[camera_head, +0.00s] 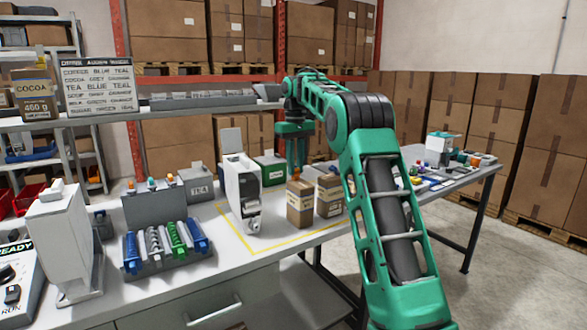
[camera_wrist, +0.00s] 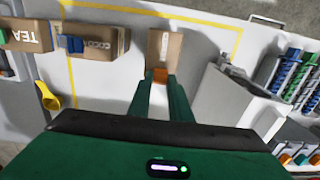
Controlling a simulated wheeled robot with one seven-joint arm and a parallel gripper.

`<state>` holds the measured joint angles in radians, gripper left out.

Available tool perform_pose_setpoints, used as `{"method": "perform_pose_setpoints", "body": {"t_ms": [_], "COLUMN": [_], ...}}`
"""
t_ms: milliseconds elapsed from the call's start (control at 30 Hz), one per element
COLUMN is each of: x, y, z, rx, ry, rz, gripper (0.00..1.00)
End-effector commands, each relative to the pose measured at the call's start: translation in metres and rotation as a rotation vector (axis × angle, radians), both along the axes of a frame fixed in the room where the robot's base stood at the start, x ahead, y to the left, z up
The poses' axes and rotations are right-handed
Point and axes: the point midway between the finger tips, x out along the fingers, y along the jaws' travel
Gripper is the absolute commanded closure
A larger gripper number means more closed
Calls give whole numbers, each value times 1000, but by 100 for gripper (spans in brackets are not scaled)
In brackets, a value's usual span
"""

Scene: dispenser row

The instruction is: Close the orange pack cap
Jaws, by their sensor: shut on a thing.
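The orange pack is a brown carton (camera_head: 300,205) standing upright on the bench; it also shows in the wrist view (camera_wrist: 165,46). Its small orange cap (camera_wrist: 160,76) is on the near end of the pack in the wrist view. My gripper (camera_wrist: 160,84) points down over the pack, with its green fingers shut on the orange cap, one on each side. In the head view the fingertips (camera_head: 297,172) are just above the pack. Whether the cap is fully closed cannot be told.
A second brown carton (camera_head: 330,197) stands close to the right, with a blue cap (camera_wrist: 70,43) in the wrist view. A white dispenser (camera_head: 240,190) stands close to the left. A yellow line (camera_head: 290,241) marks the bench. A yellow scoop-like thing (camera_wrist: 48,96) lies nearby.

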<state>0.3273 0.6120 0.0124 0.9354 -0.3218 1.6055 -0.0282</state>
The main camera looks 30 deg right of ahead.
Motion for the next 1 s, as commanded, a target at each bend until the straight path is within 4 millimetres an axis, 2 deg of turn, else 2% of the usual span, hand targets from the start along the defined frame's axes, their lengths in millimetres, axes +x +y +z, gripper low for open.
{"method": "perform_pose_setpoints", "body": {"t_ms": [67, 100, 167, 200, 633, 1000], "x": [0, 0, 0, 0, -2, -10], "y": [0, 0, 0, 0, 0, 0], "z": [-2, -2, -2, -2, 0, 2], "rx": [1, 1, 1, 1, 1, 6], "ry": [4, 4, 3, 3, -20, -181], "rz": [0, 0, 0, 0, -1, -1], "gripper": [100, 80, 65, 62, 62, 62]}}
